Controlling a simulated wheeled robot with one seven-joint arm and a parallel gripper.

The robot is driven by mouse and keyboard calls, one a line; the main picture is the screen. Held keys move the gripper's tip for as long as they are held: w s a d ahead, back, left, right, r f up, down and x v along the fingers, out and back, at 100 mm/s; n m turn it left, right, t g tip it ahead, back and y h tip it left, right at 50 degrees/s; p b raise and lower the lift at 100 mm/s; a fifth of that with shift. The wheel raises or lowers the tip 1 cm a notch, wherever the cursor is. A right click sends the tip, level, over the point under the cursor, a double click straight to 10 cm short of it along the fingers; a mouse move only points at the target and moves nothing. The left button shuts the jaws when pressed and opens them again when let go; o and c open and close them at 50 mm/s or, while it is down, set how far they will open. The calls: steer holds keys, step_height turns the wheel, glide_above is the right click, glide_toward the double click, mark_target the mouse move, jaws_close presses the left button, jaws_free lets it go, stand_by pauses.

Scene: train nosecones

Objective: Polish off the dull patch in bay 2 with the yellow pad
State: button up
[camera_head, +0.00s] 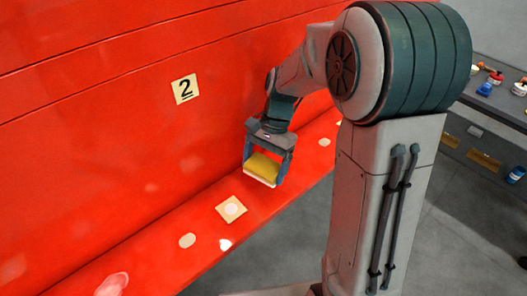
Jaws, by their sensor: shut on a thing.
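My gripper (265,172) is shut on the yellow pad (263,168), which has a pale underside. Whether the pad touches the ledge is not clear. A beige square with a pale round spot (231,208) lies on the ledge, nearer the camera than the pad. Which mark is the bay 2 dull patch I cannot tell for sure.
The ledge also bears a small white spot (225,244), a pinkish blotch (112,285) and a pale spot (324,142) beyond the gripper. The red wall (90,120) rises behind the ledge. A grey bench (480,128) with small coloured items stands at right.

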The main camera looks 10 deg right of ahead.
steer(key=shift+r+p, duration=0.8)
steer(key=shift+r, duration=0.55)
